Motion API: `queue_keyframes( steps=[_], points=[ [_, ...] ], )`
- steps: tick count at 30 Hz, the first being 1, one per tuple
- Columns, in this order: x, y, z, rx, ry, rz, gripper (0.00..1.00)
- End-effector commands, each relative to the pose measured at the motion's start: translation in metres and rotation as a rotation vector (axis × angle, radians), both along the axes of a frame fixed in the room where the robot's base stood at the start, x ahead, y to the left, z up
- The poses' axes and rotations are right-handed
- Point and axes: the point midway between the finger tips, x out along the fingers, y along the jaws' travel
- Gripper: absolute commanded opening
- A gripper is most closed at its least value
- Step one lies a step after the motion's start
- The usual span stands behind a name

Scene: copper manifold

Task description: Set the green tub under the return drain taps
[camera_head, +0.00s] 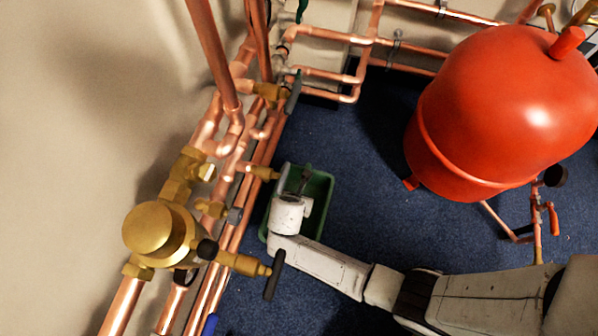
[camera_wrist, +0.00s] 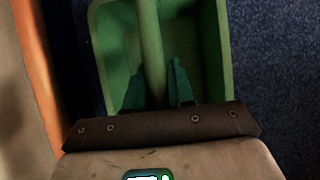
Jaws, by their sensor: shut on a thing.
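The green tub (camera_head: 326,190) stands on or just above the blue floor, right beside the copper pipes at the left wall. My gripper (camera_head: 303,182) is over the tub and partly hides it. In the wrist view the tub (camera_wrist: 207,45) fills the middle, and my gripper (camera_wrist: 157,78) is shut on its green bar (camera_wrist: 150,35), one finger on each side. A brass tap (camera_head: 263,172) points toward the tub's left edge. Another brass tap (camera_head: 245,264) with a dark lever lies lower left. I cannot tell which taps are the return drains.
A large red vessel (camera_head: 500,110) stands at the right, with a red-handled valve (camera_head: 553,218) beside it. Copper pipes (camera_head: 320,75) run along the back, and a big brass fitting (camera_head: 150,230) stands at left. Blue carpet (camera_head: 360,200) is clear between tub and vessel.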

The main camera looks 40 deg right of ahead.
Motion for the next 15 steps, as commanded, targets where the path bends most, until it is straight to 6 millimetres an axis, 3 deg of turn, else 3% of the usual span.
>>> queue_keyframes(
  steps=[5, 6, 13, 15],
  points=[
    [0.0001, 0.0001, -0.002, 0.0, 0.0, 0.001, 0.0],
    [-0.0003, 0.0001, -0.0015, 0.0, 0.0, 0.001, 0.27],
    [-0.0004, 0.0001, -0.0015, 0.0, 0.0, 0.0, 0.49],
    [-0.0005, 0.0001, -0.0014, 0.0, 0.0, 0.0, 0.49]
  ],
)
